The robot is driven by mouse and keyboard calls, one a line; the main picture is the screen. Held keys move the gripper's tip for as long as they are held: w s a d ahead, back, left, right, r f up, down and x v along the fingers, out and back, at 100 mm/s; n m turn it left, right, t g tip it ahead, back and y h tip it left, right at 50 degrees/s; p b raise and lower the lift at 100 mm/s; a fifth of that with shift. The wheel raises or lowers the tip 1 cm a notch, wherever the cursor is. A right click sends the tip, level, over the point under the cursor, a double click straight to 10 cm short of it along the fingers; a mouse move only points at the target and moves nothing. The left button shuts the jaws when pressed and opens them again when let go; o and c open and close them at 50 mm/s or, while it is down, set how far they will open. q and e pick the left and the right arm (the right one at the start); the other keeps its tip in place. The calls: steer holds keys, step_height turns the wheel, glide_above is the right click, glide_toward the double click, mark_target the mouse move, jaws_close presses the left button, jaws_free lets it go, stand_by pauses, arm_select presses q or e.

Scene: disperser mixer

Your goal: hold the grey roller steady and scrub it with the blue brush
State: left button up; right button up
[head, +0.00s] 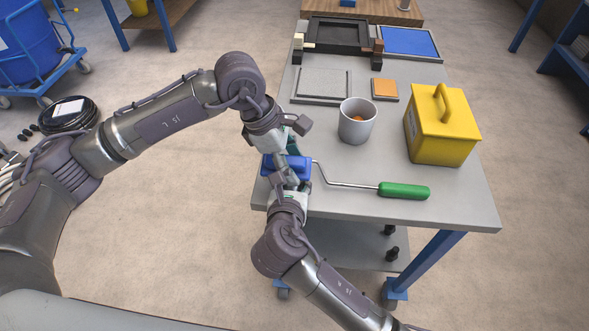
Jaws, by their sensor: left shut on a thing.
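The blue brush (270,162) is at the table's left edge, partly covered by gripper fingers. My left gripper (291,157) reaches down to it from the far side and seems shut on it, though the contact is partly hidden. My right gripper (290,182) comes up from the near side and meets the same spot; whether its fingers are closed cannot be told. The roller's bent wire frame (345,184) runs from beside the brush to a green handle (404,190) on the right. The grey roller head itself is hidden behind the brush and grippers.
On the grey table (450,205) a grey metal cup (356,128) and a yellow lidded box (441,132) stand behind the handle. An orange square (384,89), a grey tray (322,85), a dark frame (338,34) and a blue panel (409,42) lie farther back.

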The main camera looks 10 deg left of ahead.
arm_select(q)
steer(key=shift+w+d+f+g, duration=0.25)
steer(key=shift+w+f+g, duration=0.1)
steer(key=shift+f, duration=0.2)
jaws_close()
steer(key=shift+w+a, duration=0.1)
steer(key=shift+w, duration=0.15)
steer(key=shift+r, duration=0.1)
steer(key=shift+w+a, duration=0.1)
steer(key=shift+w, duration=1.6)
steer(key=shift+r, duration=0.85)
